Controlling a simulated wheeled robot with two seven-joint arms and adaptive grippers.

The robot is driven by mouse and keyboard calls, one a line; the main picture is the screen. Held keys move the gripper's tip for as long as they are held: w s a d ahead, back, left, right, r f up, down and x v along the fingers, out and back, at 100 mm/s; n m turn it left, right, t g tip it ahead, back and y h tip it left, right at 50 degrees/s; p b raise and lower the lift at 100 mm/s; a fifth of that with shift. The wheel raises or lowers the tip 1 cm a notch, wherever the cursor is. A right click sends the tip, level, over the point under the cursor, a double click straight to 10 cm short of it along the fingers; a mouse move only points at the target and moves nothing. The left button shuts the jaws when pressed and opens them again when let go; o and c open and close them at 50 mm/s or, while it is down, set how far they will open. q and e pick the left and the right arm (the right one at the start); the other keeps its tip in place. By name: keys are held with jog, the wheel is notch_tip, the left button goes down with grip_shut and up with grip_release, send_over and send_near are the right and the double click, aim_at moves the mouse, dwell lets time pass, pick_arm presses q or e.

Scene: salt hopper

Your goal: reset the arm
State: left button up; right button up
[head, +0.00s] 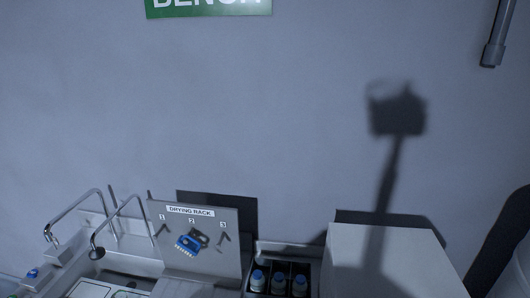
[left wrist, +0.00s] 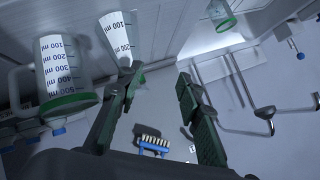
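My left gripper (left wrist: 157,80) shows in the left wrist view with its two dark green fingers spread apart. I see nothing held between them. In that tilted view a graduated conical vessel (left wrist: 116,38) appears beside the tip of the left-hand finger; I cannot tell whether they touch. A graduated jug with a green base (left wrist: 62,75) appears further left. Neither of my grippers shows in the head view, and my right gripper is in neither view.
A drying rack panel (head: 157,215) holds a blue brush (head: 187,243), which also shows in the left wrist view (left wrist: 154,144). Curved taps (head: 75,208) stand left of it. Blue-capped bottles (head: 278,283) sit in a dark holder beside a pale box (head: 385,250).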

pick_arm(q)
jog(key=s+f+n+g+h, duration=0.1)
jog(key=s+f+n+g, duration=0.1)
jog(key=s+f, duration=0.35)
jog(key=s+d+f+n+g, duration=0.1)
jog(key=s+f+g, duration=0.15)
jog(key=s, duration=0.55)
jog(key=s+f+n+g+h, duration=0.1)
jog(key=s+f+n+g, duration=0.15)
jog(key=s, duration=0.35)
notch_tip(320, 180, down, 35)
jog(key=s+d+m+g+b, duration=0.1)
jog(key=s+d+b, duration=0.15)
jog(key=b, duration=0.25)
jog(key=s+f+g+b, duration=0.1)
jog(key=s+f+b, duration=0.3)
jog(key=s+f, duration=1.6)
notch_tip(320, 180, down, 3)
jog(key=shift+a+m+g+h+b, duration=0.3)
jog(key=shift+a+m+g+b, duration=0.05)
jog(key=shift+a+g+b, duration=0.05)
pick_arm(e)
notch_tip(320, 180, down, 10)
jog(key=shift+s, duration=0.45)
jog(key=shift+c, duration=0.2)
